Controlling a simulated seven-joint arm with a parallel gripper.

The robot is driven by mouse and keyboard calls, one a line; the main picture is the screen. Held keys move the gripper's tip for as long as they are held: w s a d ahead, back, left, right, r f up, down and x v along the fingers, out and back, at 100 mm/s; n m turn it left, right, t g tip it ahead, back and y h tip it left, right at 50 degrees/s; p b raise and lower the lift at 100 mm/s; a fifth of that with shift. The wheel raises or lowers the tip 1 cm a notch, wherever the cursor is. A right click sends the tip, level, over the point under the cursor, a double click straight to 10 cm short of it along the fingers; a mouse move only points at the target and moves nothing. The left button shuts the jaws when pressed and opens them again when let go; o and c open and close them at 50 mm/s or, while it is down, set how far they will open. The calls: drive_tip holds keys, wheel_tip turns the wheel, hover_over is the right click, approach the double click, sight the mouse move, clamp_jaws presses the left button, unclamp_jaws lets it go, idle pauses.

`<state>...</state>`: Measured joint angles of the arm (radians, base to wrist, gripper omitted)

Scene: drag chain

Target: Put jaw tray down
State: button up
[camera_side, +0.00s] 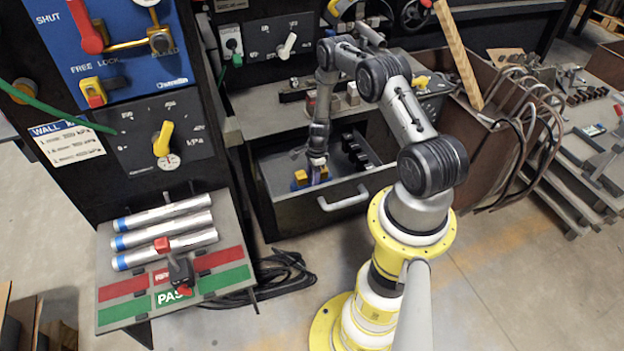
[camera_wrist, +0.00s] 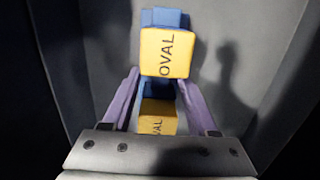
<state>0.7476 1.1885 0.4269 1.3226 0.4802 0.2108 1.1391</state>
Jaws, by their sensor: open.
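The jaw tray is blue and carries two yellow blocks marked OVAL. It sits low in the open grey drawer (camera_side: 290,216), and its blue body (camera_side: 304,185) shows at the drawer's left front part in the side view. In the wrist view, the blue tray (camera_wrist: 165,18) shows behind the nearer-to-centre yellow jaw block (camera_wrist: 166,53), with the second yellow block (camera_wrist: 157,118) below it. My gripper (camera_wrist: 158,78) is open, with purple fingers on either side of the tray's middle. In the side view my gripper (camera_side: 317,172) points down into the drawer. Finger contact with the tray cannot be told.
Several dark pieces (camera_side: 358,150) stand in the drawer's right rear. The drawer handle (camera_side: 345,198) juts out in front. A shelf with several metal tubes (camera_side: 163,232) is at left. The drawer floor around the tray looks clear.

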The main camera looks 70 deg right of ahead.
wheel_tip(320, 180, up, 12)
drive_tip(key=w+a+r+n+t, duration=0.1)
drive_tip(key=a+r+n, duration=0.3)
drive_tip(key=r, duration=0.5)
drive_tip(key=w+a+r+n, duration=0.1)
drive_tip(key=a+r+n, duration=0.35)
drive_tip(key=r, duration=0.45)
drive_tip(key=w+a+r+n+t, duration=0.1)
drive_tip(key=w+a+r+n, duration=0.2)
drive_tip(key=r, duration=0.6)
drive_tip(key=s+a+r+n+t+h, duration=0.1)
drive_tip(key=s+a+r+n, duration=0.7)
drive_tip(key=s+a+r, duration=0.3)
drive_tip(key=s+a+r+n, duration=0.2)
drive_tip(key=s+a+n, duration=0.1)
drive_tip(key=s, duration=0.3)
drive_tip(key=s+a+r+n+t, duration=0.1)
drive_tip(key=s+a+n, duration=0.2)
drive_tip(key=s+n, duration=0.1)
drive_tip(key=shift+s+r+t, duration=0.3)
drive_tip(key=shift+s+r, duration=0.05)
drive_tip(key=shift+s, duration=0.5)
drive_tip(key=shift+a+n, duration=0.1)
drive_tip(key=shift+n, duration=0.15)
